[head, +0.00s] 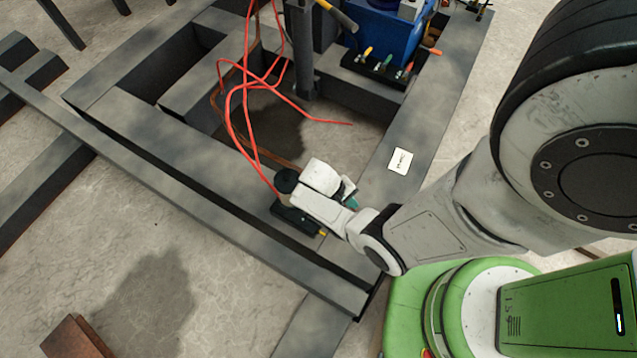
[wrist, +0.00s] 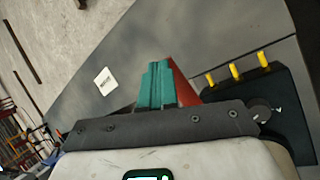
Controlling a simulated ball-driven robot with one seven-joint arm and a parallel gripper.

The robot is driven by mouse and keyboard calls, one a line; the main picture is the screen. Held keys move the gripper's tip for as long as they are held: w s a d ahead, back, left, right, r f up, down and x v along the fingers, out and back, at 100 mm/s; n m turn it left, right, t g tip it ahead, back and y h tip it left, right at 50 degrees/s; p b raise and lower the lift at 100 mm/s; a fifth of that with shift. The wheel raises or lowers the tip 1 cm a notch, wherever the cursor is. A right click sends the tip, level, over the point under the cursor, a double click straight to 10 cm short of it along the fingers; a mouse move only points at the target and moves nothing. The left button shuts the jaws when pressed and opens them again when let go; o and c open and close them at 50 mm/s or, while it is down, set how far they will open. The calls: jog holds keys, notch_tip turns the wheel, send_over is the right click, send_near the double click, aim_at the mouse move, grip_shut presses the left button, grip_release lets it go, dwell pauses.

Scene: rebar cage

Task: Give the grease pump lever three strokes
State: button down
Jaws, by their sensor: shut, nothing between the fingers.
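My gripper (head: 352,202) is low over the near part of the steel frame, well apart from that bar. Its teal fingers also show in the wrist view (wrist: 157,72), closed together and empty. The lever cannot be made out in the wrist view.
A black block with yellow knobs (wrist: 262,105) is close beside my gripper. Red hoses (head: 236,110) loop across the frame opening. A blue unit (head: 385,35) with coloured handles stands at the back. A white label (head: 400,161) lies on the right beam (head: 432,110).

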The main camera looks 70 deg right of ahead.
jog(key=shift+f, duration=0.15)
jog(key=w+d+r+p, duration=0.1)
jog(key=w+r+p, duration=0.5)
jog(key=r, duration=0.5)
jog(key=shift+w+d+p, duration=0.3)
jog(key=shift+d+p, duration=0.1)
jog(key=shift+p, duration=0.05)
dwell(1.0)
